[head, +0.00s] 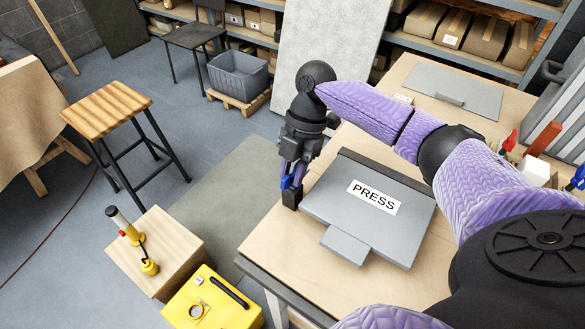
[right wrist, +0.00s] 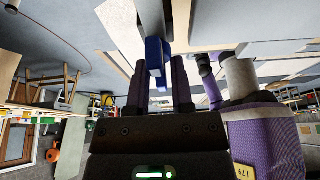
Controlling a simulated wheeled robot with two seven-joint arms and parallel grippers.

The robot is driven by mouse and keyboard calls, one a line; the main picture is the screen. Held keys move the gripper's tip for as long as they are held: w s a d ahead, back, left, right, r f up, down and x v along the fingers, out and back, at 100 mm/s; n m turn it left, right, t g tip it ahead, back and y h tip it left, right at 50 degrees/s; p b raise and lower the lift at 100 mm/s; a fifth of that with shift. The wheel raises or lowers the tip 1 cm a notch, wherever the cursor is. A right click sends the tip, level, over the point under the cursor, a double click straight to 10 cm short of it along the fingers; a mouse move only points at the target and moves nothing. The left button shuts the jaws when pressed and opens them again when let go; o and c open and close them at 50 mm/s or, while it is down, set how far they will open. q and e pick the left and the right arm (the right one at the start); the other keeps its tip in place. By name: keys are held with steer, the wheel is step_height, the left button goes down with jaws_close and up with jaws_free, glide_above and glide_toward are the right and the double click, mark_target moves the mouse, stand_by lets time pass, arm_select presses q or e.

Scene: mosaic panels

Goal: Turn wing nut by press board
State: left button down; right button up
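The grey press board (head: 335,205), labelled PRESS, lies on the wooden table and has a tab at its front edge. My right gripper (head: 290,190) points down at the left end of the board, by the table's left edge. A blue part, seemingly the wing nut (head: 287,182), shows at its fingers. In the right wrist view the blue part (right wrist: 154,56) lies between the two dark fingers, which stand apart (right wrist: 160,85). I cannot tell whether both fingers press on it. The fingers hide some of it. My left gripper is not in view.
Behind the press board lies another grey board (head: 455,90) with a handle. Red and blue clamps or tools (head: 545,138) stand at the table's right. Left of the table are a wooden block (head: 155,250), a yellow case (head: 225,310) and a stool (head: 108,110).

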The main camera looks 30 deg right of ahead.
jaws_close()
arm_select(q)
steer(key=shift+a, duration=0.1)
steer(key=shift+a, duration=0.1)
